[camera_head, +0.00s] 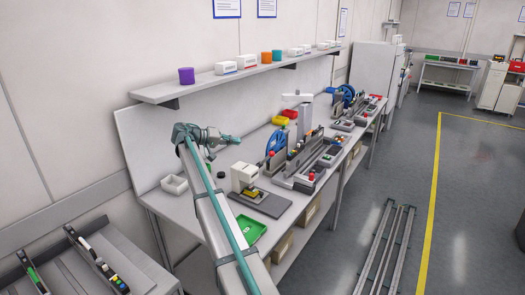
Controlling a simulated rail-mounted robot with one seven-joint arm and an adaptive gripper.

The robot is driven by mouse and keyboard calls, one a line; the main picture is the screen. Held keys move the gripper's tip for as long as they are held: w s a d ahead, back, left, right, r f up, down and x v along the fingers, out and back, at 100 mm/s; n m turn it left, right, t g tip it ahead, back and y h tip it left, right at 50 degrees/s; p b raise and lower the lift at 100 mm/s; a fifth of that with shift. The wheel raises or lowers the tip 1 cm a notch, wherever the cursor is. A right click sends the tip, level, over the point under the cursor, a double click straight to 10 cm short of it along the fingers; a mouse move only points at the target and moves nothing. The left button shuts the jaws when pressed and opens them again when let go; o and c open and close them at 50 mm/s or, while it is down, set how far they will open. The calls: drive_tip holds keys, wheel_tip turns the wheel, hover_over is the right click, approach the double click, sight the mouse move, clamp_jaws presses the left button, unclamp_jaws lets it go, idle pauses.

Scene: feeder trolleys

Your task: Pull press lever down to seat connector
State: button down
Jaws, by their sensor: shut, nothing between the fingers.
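A small cream-coloured press-like unit (243,176) stands on the workbench, with a yellow piece (250,192) at its foot. A dark grey plate (262,203) lies in front of it. I cannot make out a lever or a connector at this size. My arm rises from the bottom of the view and bends right at its top. My gripper (233,139) is at its end, above and behind the unit and apart from it in the picture. It is small in view, shut, with nothing held.
A green tray (246,232) lies near the bench's front edge, and a white bin (174,184) is at the left. Feeders with blue reels (277,140) crowd the bench to the right. A shelf (225,78) runs along the wall above. The floor (400,185) at right is mostly clear.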

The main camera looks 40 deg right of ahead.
drive_tip(key=shift+d, duration=0.15)
drive_tip(key=p, duration=0.5)
hover_over(266, 159)
drive_tip(key=a, duration=0.2)
drive_tip(key=shift+d+f, duration=0.15)
drive_tip(key=shift+f, duration=2.6)
drive_tip(key=shift+f, duration=0.1)
